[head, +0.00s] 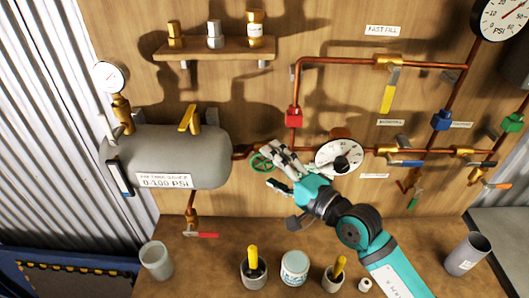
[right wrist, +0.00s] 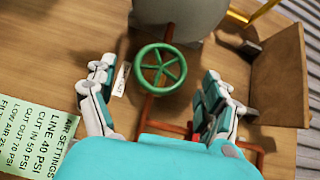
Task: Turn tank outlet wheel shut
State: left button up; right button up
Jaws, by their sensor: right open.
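The green tank outlet wheel (head: 261,163) sits on the copper pipe just right of the grey tank (head: 208,158). In the right wrist view the spoked wheel (right wrist: 160,69) faces me, with the tank (right wrist: 183,14) above it. My right gripper (head: 272,168) reaches in from the lower right and is open and empty. In the right wrist view the fingers of the right gripper (right wrist: 160,72) stand apart on either side of the wheel. I cannot tell whether they touch it. In the head view the fingers partly cover the wheel's right side. My left gripper is not in view.
A white dial (head: 335,157) sits close right of the gripper. A red fitting (head: 293,117) is above it. Cups with yellow-handled tools (head: 254,272) and a tin (head: 295,267) stand on the bench below. A red-handled valve (head: 203,235) hangs under the tank.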

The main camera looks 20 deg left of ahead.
aim_at(267, 167)
jog(key=shift+x, duration=1.25)
jog(key=shift+w+a, duration=0.2)
jog(key=shift+a, duration=0.15)
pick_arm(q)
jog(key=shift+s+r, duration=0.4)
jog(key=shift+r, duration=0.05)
pick_arm(e)
jog(key=c, duration=1.1)
jog(key=shift+f+b, duration=0.25)
jog(key=shift+b, duration=0.05)
jog(key=shift+c, duration=0.3)
jog(key=m+t+y+b, duration=0.1)
jog(key=m+b, duration=0.1)
jog(key=b, duration=0.3)
jog(key=m+t+y+b, duration=0.1)
jog(key=m+y+b, duration=0.1)
jog(key=b, duration=0.4)
jog(key=shift+f+m+t, duration=0.15)
jog(key=shift+m+t, duration=0.25)
jog(key=shift+m, duration=0.1)
pick_arm(q)
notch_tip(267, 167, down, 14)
jog(key=b, duration=0.1)
jog(key=shift+b, duration=0.4)
pick_arm(e)
jog(key=shift+m+t, duration=0.6)
jog(key=shift+m, duration=0.1)
